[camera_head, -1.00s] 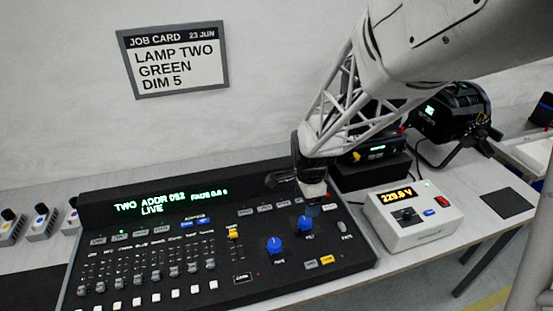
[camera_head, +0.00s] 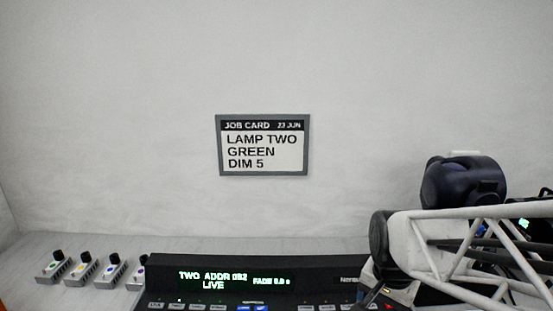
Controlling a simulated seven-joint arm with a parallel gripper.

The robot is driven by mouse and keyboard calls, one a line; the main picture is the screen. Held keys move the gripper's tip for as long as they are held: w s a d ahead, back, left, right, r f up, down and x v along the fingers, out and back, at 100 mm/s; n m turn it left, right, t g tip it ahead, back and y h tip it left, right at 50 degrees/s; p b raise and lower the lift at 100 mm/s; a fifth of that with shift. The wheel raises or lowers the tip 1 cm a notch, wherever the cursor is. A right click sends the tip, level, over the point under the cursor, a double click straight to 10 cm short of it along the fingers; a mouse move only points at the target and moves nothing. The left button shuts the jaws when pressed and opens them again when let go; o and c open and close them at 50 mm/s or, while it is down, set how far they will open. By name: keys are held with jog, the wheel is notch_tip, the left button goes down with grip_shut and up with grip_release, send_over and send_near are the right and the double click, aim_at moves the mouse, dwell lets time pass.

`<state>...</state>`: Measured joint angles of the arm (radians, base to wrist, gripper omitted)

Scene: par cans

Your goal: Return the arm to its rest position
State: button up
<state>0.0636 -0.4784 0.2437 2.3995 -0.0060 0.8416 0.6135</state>
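My arm's white lattice link (camera_head: 480,240) reaches in from the right edge. Its wrist end hangs over the right part of the black lighting console (camera_head: 220,262), and what can be seen of my gripper (camera_head: 392,293) is at the bottom edge. The fingers cannot be made out, so whether they are open or shut is unclear. The console display reads "TWO ADDR 092", "LIVE" and "FADE 0.0 s". Only the console's top strip and upper button row show.
A job card (camera_head: 263,145) on the back wall reads "LAMP TWO GREEN DIM 5". Several small grey boxes with knobs (camera_head: 83,270) stand left of the console. A dark lamp (camera_head: 462,182) stands behind my arm at right. The wall area above is clear.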

jog(key=s+a+r+n+t, duration=0.1)
jog(key=s+a+r+n, duration=0.1)
jog(key=s+r+n, duration=0.4)
jog(key=s+n, duration=0.1)
jog(key=s, duration=0.1)
jog(key=shift+s+n, duration=0.3)
dwell(0.8)
